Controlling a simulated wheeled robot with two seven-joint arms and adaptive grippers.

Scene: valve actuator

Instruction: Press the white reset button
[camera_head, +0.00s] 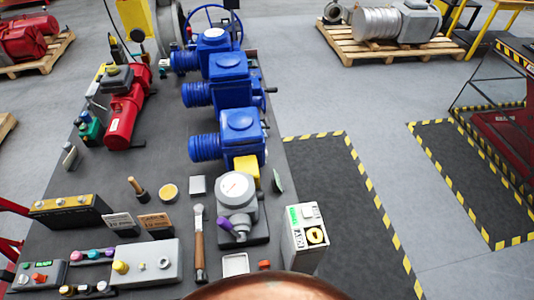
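Several control boxes stand on the dark workbench (60,190), and which button is the white reset button is too small to tell. A white box (303,258) stands at the bench's right edge, with a green label, a small pale square on top and a yellow ring with a dark centre. A light grey box (148,272) at the front carries a yellow knob (121,267) and a small pale round part (164,263). A dark box (38,277) at the front left has red and green buttons. Neither of my grippers is in view.
Blue valve actuators (228,93) line the bench's right side. A grey gauge device (237,190) with a purple lever and a hammer (199,245) stand or lie near the front. A copper-coloured curved surface (270,288) covers part of the bottom edge. Striped floor areas lie right.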

